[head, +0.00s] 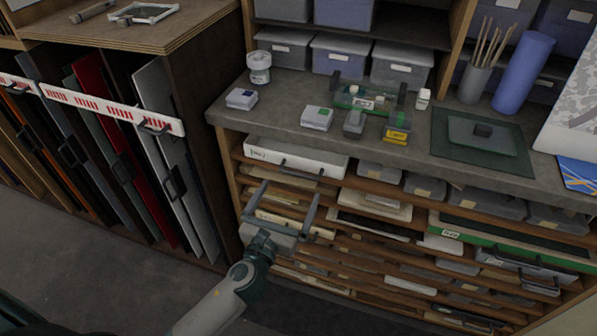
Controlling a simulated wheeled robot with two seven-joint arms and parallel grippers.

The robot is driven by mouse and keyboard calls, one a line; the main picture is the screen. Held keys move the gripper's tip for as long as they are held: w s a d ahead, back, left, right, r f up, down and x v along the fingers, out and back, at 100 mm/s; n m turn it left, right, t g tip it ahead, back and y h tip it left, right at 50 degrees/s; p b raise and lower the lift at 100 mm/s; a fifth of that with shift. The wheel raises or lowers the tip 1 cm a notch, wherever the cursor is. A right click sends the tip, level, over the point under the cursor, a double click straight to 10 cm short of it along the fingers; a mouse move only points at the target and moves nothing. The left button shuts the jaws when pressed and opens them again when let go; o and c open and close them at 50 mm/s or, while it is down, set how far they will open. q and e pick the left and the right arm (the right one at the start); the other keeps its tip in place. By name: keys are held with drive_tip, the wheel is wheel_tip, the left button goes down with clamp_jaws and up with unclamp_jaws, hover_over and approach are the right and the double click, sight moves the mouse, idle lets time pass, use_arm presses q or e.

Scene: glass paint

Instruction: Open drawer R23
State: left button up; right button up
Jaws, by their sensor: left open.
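A flat-file cabinet (228,175) with many thin shelves stands under a grey worktop. A green-fronted drawer (490,238) sits at its right, with a small white label (450,234) that I cannot read surely. A white-fronted drawer (300,160) with a dark handle and a small label sits at the upper left. My left gripper (283,206) is open and empty, in front of the shelves at the left, below the white drawer and well left of the green one. My right gripper is out of view.
The grey worktop (225,110) above holds small boxes, a jar, a dark mat (445,160), a brush pot and a blue roll (520,72). At the left stands a rack of upright coloured panels behind a red-and-white bar (100,103). The floor (60,270) in front is clear.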

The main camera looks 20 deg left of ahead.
sight(299, 174)
use_arm(q)
drive_tip(key=w, duration=0.7)
drive_tip(key=shift+d+p, duration=0.1)
drive_tip(key=shift+p, duration=0.25)
drive_tip(key=shift+w, duration=0.65)
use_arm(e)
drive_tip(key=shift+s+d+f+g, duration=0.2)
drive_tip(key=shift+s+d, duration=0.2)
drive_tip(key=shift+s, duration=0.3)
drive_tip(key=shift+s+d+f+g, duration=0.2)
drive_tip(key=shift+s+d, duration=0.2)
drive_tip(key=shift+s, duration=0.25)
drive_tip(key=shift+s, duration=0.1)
